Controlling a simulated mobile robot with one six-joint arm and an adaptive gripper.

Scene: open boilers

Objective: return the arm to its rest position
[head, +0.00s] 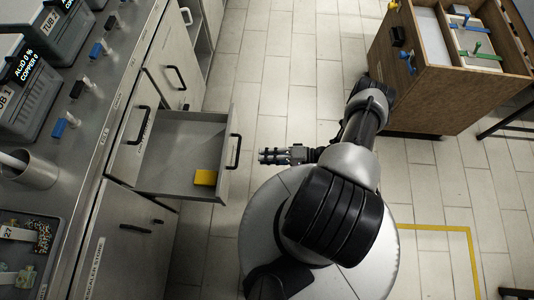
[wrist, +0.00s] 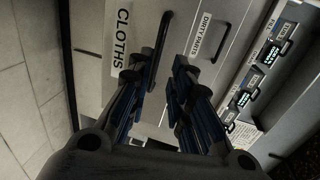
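My arm (head: 340,200) reaches up from my round base, bends, and points its end to the left. My gripper (head: 264,156) hangs in free air just right of the open drawer (head: 180,150), apart from its front and handle. In the wrist view my gripper (wrist: 178,40) shows its two dark blue fingers a little apart, with nothing between them. Beyond them are cabinet fronts labelled CLOTHS (wrist: 122,40) and DIRTY PARTS (wrist: 201,34).
A yellow block (head: 205,177) lies in the open drawer. A steel counter (head: 90,100) with tubs and blue and black handles runs along the left. A wooden crate cart (head: 430,100) stands close to my arm at upper right. Tiled floor is clear at top centre.

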